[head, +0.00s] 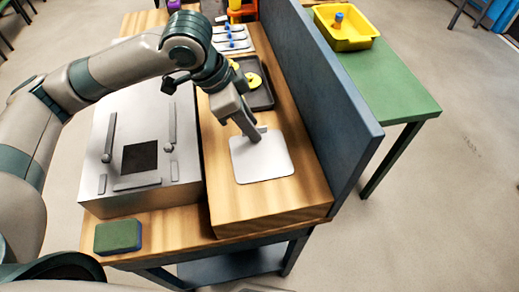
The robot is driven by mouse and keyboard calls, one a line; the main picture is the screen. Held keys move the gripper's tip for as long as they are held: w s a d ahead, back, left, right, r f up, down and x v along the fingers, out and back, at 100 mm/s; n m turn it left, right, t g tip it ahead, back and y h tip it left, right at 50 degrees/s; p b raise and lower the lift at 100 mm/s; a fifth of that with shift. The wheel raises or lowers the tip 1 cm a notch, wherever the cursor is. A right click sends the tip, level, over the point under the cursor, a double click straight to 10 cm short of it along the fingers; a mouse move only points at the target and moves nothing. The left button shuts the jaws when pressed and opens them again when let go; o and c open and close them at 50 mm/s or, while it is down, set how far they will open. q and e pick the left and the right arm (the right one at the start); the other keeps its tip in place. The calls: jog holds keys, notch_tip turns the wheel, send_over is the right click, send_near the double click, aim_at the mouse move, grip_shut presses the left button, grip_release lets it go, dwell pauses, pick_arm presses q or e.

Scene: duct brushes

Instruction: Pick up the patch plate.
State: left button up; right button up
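The patch plate (264,165) is a pale silver, round-cornered square on the raised wooden board. It looks flat, and I cannot tell whether it is lifted at all. My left gripper (254,135) points down at the plate's far edge, with its fingertips at a small grey upright piece there. The fingers are seen side-on and overlap, so I cannot tell whether they are open or shut on that piece. My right gripper is not in view.
A metal duct box (188,128) with a dark square opening stands left of the board. A black tray (264,98) with yellow discs lies behind the plate. A blue-grey panel (325,110) walls the right side. A green sponge (118,236) sits at the front left corner.

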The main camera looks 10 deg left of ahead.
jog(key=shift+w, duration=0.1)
pick_arm(q)
grip_shut()
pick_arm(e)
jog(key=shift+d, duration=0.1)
pick_arm(q)
jog(key=shift+r, duration=0.1)
